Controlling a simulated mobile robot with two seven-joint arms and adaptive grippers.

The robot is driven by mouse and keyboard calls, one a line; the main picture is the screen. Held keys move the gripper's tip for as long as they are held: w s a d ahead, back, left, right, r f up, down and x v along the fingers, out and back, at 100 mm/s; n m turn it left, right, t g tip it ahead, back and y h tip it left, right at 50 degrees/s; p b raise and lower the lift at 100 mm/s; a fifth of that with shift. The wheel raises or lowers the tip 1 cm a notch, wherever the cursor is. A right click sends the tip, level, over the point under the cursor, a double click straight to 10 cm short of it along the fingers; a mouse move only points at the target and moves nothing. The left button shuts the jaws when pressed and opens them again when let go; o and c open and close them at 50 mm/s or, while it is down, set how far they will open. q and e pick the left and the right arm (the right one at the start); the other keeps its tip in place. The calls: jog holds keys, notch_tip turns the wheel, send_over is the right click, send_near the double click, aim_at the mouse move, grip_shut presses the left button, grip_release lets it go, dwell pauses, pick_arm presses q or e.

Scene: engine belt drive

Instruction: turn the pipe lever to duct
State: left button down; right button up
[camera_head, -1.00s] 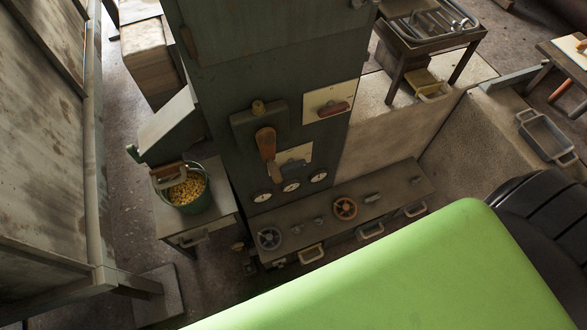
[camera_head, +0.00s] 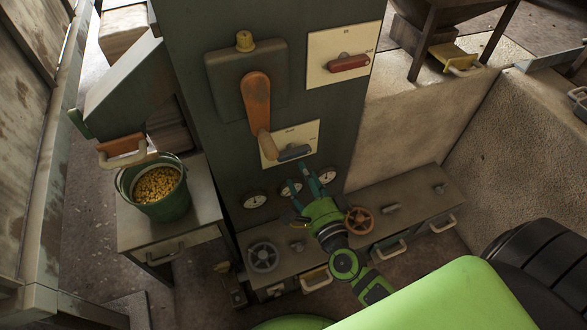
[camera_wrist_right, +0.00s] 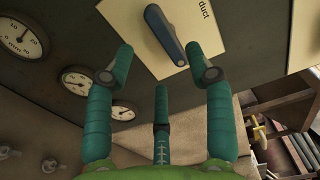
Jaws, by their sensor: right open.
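The pipe lever, a blue-grey handle (camera_head: 293,152), sits on a cream plate (camera_head: 306,131) low on the dark green cabinet. In the right wrist view, the lever (camera_wrist_right: 165,35) slants across the plate (camera_wrist_right: 222,18), which bears the word "duct". My right gripper (camera_head: 313,182) is open and empty, just below the lever, with its fingers pointing up at the panel. In the right wrist view, the spread fingers of the gripper (camera_wrist_right: 165,68) stand on both sides below the lever, apart from it as far as I can tell. My left gripper is not in view.
An orange lever (camera_head: 256,105) hangs just above the plate, and a red handle (camera_head: 348,64) is on another plate at upper right. Several gauges (camera_head: 255,200) lie below. Handwheels (camera_head: 263,257) stand on the ledge. A green bucket (camera_head: 160,190) is at left.

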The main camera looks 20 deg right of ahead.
aim_at(294, 158)
jog(key=w, duration=0.7)
jog(key=shift+d+r, duration=0.15)
grip_shut()
